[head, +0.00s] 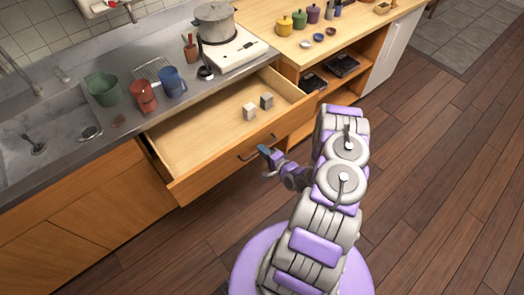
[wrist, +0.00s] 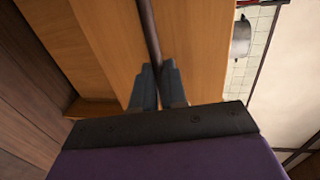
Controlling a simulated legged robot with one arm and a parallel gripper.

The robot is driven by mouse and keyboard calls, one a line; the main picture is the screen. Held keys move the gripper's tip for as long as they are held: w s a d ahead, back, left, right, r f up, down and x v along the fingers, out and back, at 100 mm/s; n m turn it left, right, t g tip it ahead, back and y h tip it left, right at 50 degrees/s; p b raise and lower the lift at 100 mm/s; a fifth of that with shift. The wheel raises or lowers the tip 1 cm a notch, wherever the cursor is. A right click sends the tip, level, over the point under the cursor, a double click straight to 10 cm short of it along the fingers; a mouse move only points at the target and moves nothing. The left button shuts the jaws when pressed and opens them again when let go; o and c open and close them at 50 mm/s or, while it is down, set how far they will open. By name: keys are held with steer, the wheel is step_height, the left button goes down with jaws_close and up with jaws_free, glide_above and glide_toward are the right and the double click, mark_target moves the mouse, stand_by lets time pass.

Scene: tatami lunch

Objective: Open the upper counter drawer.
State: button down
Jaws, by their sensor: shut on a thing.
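The upper counter drawer (head: 195,140) is pulled well out from under the grey counter in the head view. Its wooden inside shows, with two small blocks (head: 257,108) in it, one pale and one dark grey. A dark bar handle (head: 247,153) runs along its front. My gripper (head: 268,155) is at the right part of this handle. In the wrist view the two dark fingers (wrist: 158,85) are shut on the handle bar (wrist: 149,35), against the wooden drawer front (wrist: 105,35). The contact is partly hidden by the fingers.
On the counter (head: 110,135) stand a green pitcher (head: 103,89), a red cup (head: 143,96), a blue cup (head: 172,81) and a stove with a pot (head: 215,22). Open shelves (head: 335,88) with dark trays lie right of the drawer. The wooden floor (head: 430,190) at right is clear.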

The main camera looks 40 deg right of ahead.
steer(key=c, duration=1.2)
jaws_free()
steer(key=shift+d+f, duration=0.1)
steer(key=shift+d, duration=0.2)
steer(key=shift+o, duration=0.2)
steer(key=shift+a, duration=0.1)
steer(key=shift+a, duration=0.1)
steer(key=p+v, duration=0.1)
steer(key=v, duration=1.6)
steer(key=shift+s, duration=0.2)
